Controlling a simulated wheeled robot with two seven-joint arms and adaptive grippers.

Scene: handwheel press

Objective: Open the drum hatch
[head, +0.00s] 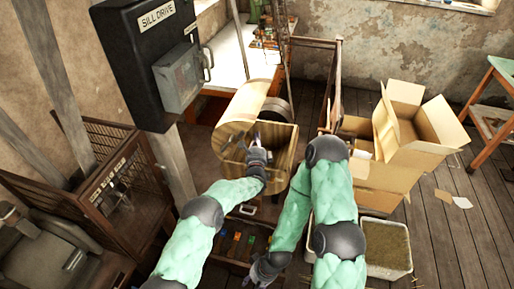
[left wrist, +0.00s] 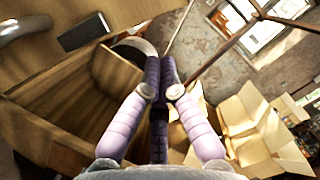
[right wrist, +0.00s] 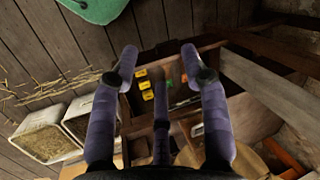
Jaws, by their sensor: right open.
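My left gripper (head: 255,137) is at this opening. In the left wrist view its fingertips (left wrist: 160,62) meet, with nothing clearly seen between them. Which part is the hatch panel, and whether the fingers touch it, I cannot tell. My right gripper (head: 262,272) is low in front of the drum; in the right wrist view its fingers (right wrist: 160,62) are spread and empty.
A dark "SILL DRIVE" cabinet (head: 150,60) stands left of the drum. Open cardboard boxes (head: 415,130) and a straw-filled tub (head: 385,245) are at right. A low box with coloured pieces (head: 238,243) lies below the drum.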

